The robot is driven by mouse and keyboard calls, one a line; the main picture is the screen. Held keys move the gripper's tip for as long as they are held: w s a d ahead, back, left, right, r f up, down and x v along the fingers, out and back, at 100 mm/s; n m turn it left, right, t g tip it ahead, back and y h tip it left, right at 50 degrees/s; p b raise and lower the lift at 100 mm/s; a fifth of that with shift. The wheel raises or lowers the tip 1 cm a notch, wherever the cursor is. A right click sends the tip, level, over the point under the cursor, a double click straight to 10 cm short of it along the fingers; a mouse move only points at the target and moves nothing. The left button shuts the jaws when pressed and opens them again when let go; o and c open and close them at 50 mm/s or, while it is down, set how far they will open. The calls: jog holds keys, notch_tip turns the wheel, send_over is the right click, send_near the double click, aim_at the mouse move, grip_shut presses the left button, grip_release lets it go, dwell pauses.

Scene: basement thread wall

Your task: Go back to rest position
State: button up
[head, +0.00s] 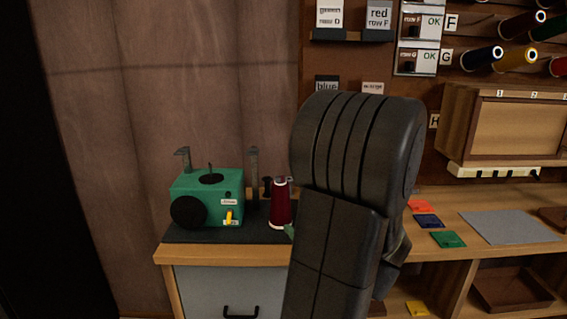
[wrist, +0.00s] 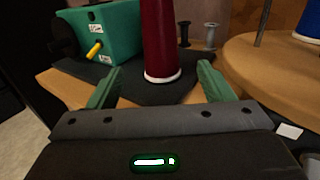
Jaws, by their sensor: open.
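My gripper (wrist: 158,84) is open in the wrist view, its two green fingers apart with nothing between the tips. A dark red thread spool (wrist: 160,40) with a white base stands upright just beyond the fingers on a dark mat (wrist: 118,94). In the head view the red spool (head: 280,205) stands to the right of a green machine (head: 207,196), partly beside my dark arm. My arm covers most of the gripper there; only a bit of a green finger shows near the spool's base.
Wooden counter with a grey drawer front (head: 228,290) at lower left. A round wooden surface (wrist: 262,72) lies right of the spool in the wrist view. Shelves at right hold colored cards (head: 447,239) and a grey mat (head: 508,227). A wooden cabinet (head: 515,128) and spools hang on the wall.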

jog(key=b+x, duration=0.1)
jog(key=x, duration=1.3)
jog(key=shift+b, duration=0.35)
jog(key=shift+s+r, duration=0.1)
jog(key=shift+r, duration=0.25)
jog(key=shift+f, duration=0.15)
